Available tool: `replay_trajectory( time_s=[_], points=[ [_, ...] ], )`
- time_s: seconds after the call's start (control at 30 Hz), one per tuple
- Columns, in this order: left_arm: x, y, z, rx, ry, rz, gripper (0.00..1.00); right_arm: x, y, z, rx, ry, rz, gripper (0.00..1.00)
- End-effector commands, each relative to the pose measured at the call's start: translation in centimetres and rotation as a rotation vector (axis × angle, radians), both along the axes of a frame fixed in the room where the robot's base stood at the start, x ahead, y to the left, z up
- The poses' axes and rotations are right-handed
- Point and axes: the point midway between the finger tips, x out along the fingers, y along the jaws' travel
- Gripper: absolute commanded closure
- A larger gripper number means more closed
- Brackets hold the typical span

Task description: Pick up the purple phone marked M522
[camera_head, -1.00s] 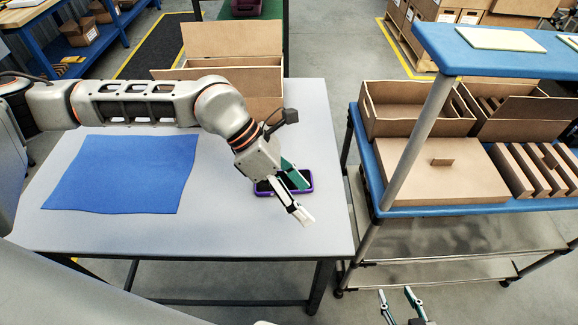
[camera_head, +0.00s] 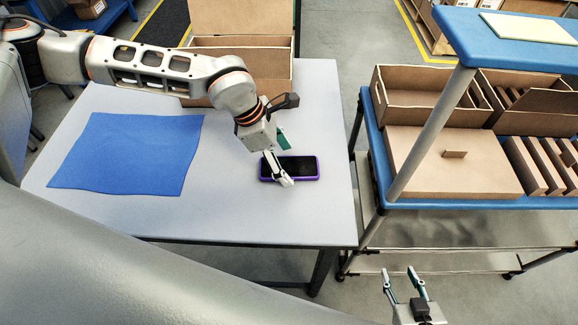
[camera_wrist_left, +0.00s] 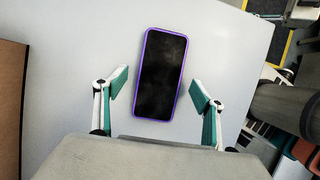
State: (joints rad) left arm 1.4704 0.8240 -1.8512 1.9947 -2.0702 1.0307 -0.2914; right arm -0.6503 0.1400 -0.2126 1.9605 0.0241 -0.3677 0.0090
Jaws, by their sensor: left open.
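A phone with a purple rim and dark screen (camera_head: 300,167) lies flat on the grey table (camera_head: 230,215), near its right side. No marking on it is readable. My left gripper (camera_head: 281,160) is over the phone's left part in the head view. In the left wrist view the phone (camera_wrist_left: 160,75) lies between and beyond the open fingers of the left gripper (camera_wrist_left: 160,92), with a gap on each side. My right gripper (camera_head: 403,282) is at the bottom of the head view, with its two fingers apart and nothing between them, away from the table.
A blue mat (camera_head: 125,155) lies on the table's left part. An open carton (camera_head: 240,60) stands at the table's back. A blue-topped cart (camera_head: 450,208) with cartons stands to the right, across a narrow gap. The table front is clear.

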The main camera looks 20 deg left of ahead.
Motion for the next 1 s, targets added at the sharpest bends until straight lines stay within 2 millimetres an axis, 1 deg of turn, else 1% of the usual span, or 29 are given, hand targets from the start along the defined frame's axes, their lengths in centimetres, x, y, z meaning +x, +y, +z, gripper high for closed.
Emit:
replay_trajectory(
  time_s=[0.03, 0.1, 0.3, 0.33, 0.37, 0.4, 0.47, 0.5, 0.83, 1.0],
  points=[
    [0.0, -0.1, -0.5, 0.001, 0.002, 0.001, 0.31, 0.0, 0.0, 0.0, 0.0, 0.0, 0.0, 0.6],
    [0.1, -0.2, -0.7, 0.001, 0.001, 0.001, 0.31, 0.0, 0.0, 0.0, 0.0, 0.0, 0.0, 0.6],
    [0.1, -0.3, -0.8, 0.0, 0.001, 0.002, 0.31, 0.0, 0.0, 0.0, 0.0, 0.0, 0.0, 0.6],
    [0.1, -0.3, -0.8, 0.0, 0.001, 0.002, 0.33, 0.0, 0.0, 0.0, 0.0, 0.0, 0.0, 0.6],
    [0.1, -0.3, -0.8, 0.0, 0.001, 0.002, 0.41, 0.0, 0.0, 0.0, 0.0, 0.0, 0.0, 0.6],
    [0.1, -0.3, -0.8, 0.0, 0.001, 0.002, 0.51, 0.0, 0.0, 0.0, 0.0, -0.001, 0.0, 0.6],
    [0.1, -0.3, -0.8, 0.0, 0.001, 0.002, 0.67, 0.0, 0.0, 0.0, 0.0, -0.001, 0.0, 0.6],
    [0.1, -0.3, -0.8, 0.0, 0.001, 0.002, 0.77, 0.1, 0.0, 0.0, 0.0, -0.001, 0.0, 0.6],
    [0.1, -0.3, -0.6, -0.001, 0.0, 0.001, 0.77, 0.1, 0.0, 0.1, 0.0, -0.003, 0.0, 0.6],
    [0.2, -0.3, 0.3, -0.001, -0.002, 0.002, 0.77, 0.2, 0.0, 0.2, 0.001, -0.004, 0.0, 0.6]
  ],
)
